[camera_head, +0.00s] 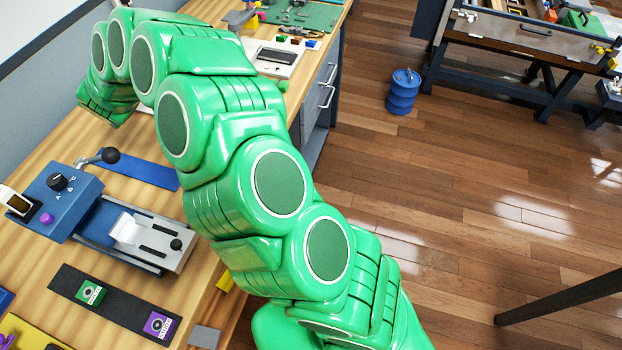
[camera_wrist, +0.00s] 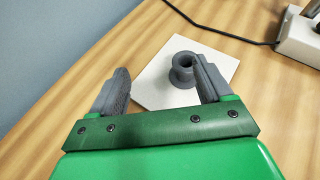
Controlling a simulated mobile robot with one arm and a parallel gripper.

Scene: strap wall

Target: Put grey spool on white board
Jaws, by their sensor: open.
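The grey spool (camera_wrist: 183,69) stands upright on the white board (camera_wrist: 157,90) in the wrist view, near the middle of the board. My gripper (camera_wrist: 160,84) is open, with its two grey fingers wide apart. The right finger is close beside the spool and overlaps its right edge in the picture; I cannot tell whether they touch. The left finger is well to the left, beyond the board's edge. In the head view my green arm hides the spool and the board.
A dark cable (camera_wrist: 215,29) runs to a white power strip (camera_wrist: 301,36) at the upper right. A blue machine (camera_head: 120,225) and a black strip (camera_head: 112,308) with small boxes lie on the wooden bench. A blue canister (camera_head: 402,92) stands on the floor.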

